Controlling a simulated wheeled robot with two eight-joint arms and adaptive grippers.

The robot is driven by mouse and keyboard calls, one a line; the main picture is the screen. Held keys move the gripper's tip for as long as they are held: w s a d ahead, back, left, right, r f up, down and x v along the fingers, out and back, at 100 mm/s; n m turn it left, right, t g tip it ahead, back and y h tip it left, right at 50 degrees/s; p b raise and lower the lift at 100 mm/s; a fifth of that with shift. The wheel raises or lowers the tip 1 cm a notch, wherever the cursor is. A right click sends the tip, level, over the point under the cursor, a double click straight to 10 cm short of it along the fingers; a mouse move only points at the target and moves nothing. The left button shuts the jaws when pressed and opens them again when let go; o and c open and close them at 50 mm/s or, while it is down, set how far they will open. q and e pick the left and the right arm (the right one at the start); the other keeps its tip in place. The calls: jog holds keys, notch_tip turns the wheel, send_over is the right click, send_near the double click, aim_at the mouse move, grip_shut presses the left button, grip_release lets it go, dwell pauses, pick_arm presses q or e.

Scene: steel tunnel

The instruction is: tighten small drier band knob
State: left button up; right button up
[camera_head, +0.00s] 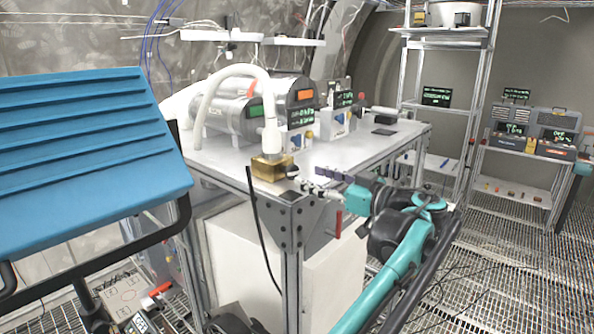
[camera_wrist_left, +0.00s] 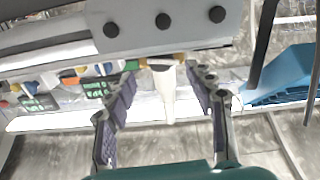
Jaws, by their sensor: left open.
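Two metal drier drums lie on the steel table (camera_head: 372,150), one with a green label (camera_head: 256,111) and one with an orange label (camera_head: 305,94). I cannot tell which part is the small drier's band knob. A brass block (camera_head: 268,170) sits at the near table corner under a white hose (camera_head: 270,135), with a small dark knob (camera_head: 292,170) beside it. My left gripper (camera_head: 309,181) is open at this corner, its fingers pointing left toward the block and knob. In the left wrist view, nothing is held between the spread fingers (camera_wrist_left: 163,82).
A blue ribbed panel (camera_head: 85,150) on a black frame fills the left side. Black bolts (camera_wrist_left: 163,21) stud a metal plate close to the wrist camera. A shelf rack (camera_head: 478,110) and instruments (camera_head: 512,130) stand at the right. Grated floor (camera_head: 500,260) is open at lower right.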

aim_at(295, 172)
pick_arm(q)
jog(key=x, duration=0.5)
jog(key=shift+a+f, duration=0.1)
jog(key=shift+a, duration=0.1)
jog(key=shift+c, duration=1.3)
jog(key=c, duration=0.9)
jog(key=shift+w+m+p, duration=0.1)
jog(key=shift+m+p, duration=0.5)
jog(key=shift+m, duration=0.3)
jog(key=m, duration=0.3)
jog(key=shift+m+p, duration=0.3)
jog(key=shift+m, duration=0.1)
pick_arm(e)
jog(key=shift+w+a+r, duration=0.1)
jog(key=shift+a+r, duration=0.05)
jog(key=shift+r, duration=0.35)
jog(key=shift+w+a+r, duration=0.1)
jog(key=shift+r, duration=0.35)
